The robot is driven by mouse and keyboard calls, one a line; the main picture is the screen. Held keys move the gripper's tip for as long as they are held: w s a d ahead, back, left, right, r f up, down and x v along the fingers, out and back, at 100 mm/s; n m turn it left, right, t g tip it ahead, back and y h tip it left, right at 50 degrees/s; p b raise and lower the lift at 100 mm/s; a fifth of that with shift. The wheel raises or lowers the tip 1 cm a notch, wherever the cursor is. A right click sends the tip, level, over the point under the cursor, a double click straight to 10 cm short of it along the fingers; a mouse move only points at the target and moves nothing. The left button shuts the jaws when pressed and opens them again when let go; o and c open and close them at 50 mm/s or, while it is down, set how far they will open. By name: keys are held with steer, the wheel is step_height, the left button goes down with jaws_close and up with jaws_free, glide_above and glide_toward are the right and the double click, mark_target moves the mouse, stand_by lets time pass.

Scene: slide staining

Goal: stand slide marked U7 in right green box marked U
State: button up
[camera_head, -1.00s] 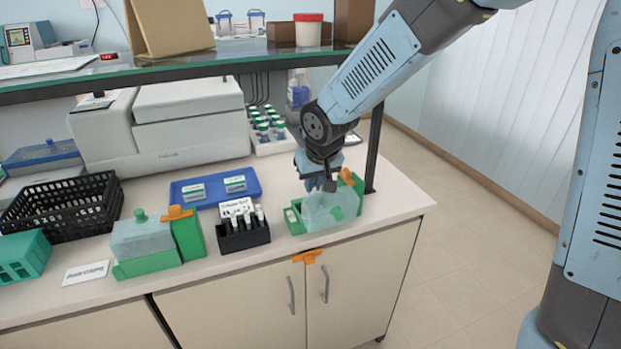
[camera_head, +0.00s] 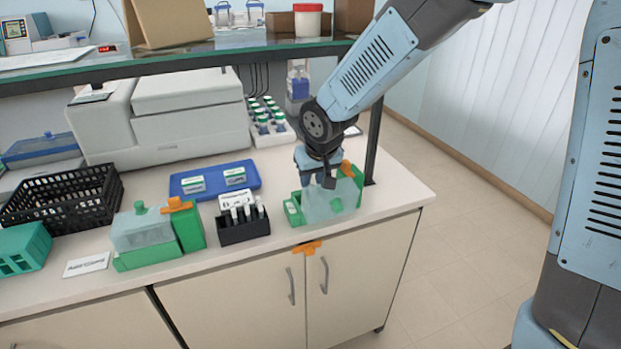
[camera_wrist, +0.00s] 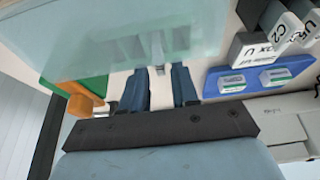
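The right green box (camera_head: 293,213) stands near the counter's right front edge, with an orange clip (camera_head: 347,168) behind it. A translucent pale lid or panel (camera_head: 328,204) covers much of it. No U mark is legible on it. My gripper (camera_head: 327,182) points down at the panel. In the wrist view the panel (camera_wrist: 120,35) fills the top, just beyond my fingers (camera_wrist: 160,78). The fingers look apart, with a narrow pale piece between them; I cannot tell whether they grip it. Several white-labelled slides stand in a black rack (camera_head: 243,236); U7 is not readable.
A second green box (camera_head: 190,228) with a knobbed translucent lid stands left of the rack. A blue tray (camera_head: 215,192) with two labelled packs lies behind. A black basket (camera_head: 60,210) is at far left. The shelf (camera_head: 230,57) and its post (camera_head: 373,145) are close to my arm.

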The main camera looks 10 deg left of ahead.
steer(key=shift+o, duration=0.7)
steer(key=v, duration=1.3)
steer(key=shift+r, duration=0.35)
steer(key=shift+s+d, duration=0.1)
steer(key=shift+d, duration=0.05)
steer(key=s+d+r+m+t+h, duration=0.1)
steer(key=d+r+m, duration=0.1)
steer(key=d, duration=0.6)
steer(key=s+d+r+m, duration=0.1)
steer(key=d+r, duration=0.2)
steer(key=d, duration=0.6)
steer(key=s+d+m+h, duration=0.1)
steer(key=s+d+m, duration=0.2)
steer(key=s+d, duration=0.8)
steer(key=d, duration=0.3)
steer(key=shift+d+t, duration=0.2)
steer(key=shift+t, duration=0.2)
